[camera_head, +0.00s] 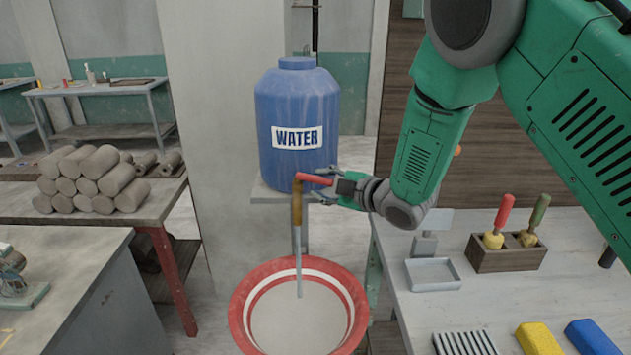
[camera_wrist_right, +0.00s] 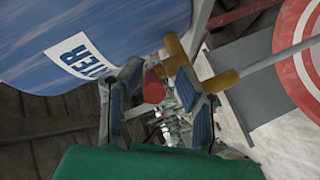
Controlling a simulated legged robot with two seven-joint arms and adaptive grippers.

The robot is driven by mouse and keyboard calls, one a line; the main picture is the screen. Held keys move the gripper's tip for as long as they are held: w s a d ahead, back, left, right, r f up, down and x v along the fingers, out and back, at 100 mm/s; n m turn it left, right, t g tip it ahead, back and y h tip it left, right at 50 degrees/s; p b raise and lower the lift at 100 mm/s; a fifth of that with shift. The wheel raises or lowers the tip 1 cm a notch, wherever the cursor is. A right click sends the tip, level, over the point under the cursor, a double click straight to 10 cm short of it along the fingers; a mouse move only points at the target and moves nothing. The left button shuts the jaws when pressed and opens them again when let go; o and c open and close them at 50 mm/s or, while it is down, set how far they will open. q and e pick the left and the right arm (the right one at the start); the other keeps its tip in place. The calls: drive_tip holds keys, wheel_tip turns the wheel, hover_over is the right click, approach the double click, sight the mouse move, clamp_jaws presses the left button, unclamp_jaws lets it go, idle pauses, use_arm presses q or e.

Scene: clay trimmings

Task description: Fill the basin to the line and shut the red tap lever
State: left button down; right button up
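The blue water tank (camera_head: 298,115), labelled WATER, stands behind the basin. Its brass tap (camera_head: 297,208) has a red lever (camera_head: 313,179) pointing right; a thin stream (camera_head: 298,262) falls from the tap into the basin. The basin (camera_head: 243,308) has a red rim and a red ring inside; its pale interior makes the water level hard to tell. My right gripper (camera_head: 328,186) is at the lever's outer end. In the right wrist view, the open fingers (camera_wrist_right: 155,98) stand apart on either side of the lever's red end (camera_wrist_right: 153,88). My left gripper is out of view.
A right-hand bench holds a grey tray (camera_head: 432,274), a wooden block with two handled tools (camera_head: 505,257), a ribbed rack (camera_head: 464,344), and yellow (camera_head: 538,341) and blue (camera_head: 593,338) blocks. Clay rolls (camera_head: 92,180) are stacked on the left table.

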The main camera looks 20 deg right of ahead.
drive_tip(key=shift+d+r, duration=0.15)
drive_tip(key=shift+d, duration=0.25)
drive_tip(key=shift+s, duration=0.2)
drive_tip(key=v, duration=0.6)
drive_tip(key=shift+s+a+r, duration=0.25)
drive_tip(key=shift+s+a, duration=0.05)
drive_tip(key=shift+a, duration=0.05)
approach(326, 183)
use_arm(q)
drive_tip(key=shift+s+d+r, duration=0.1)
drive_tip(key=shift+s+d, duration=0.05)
use_arm(e)
drive_tip(key=shift+s+d+f, duration=0.15)
drive_tip(key=shift+d, duration=0.4)
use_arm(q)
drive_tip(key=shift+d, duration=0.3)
use_arm(e)
drive_tip(key=shift+d+f, duration=0.1)
drive_tip(key=shift+d, duration=0.3)
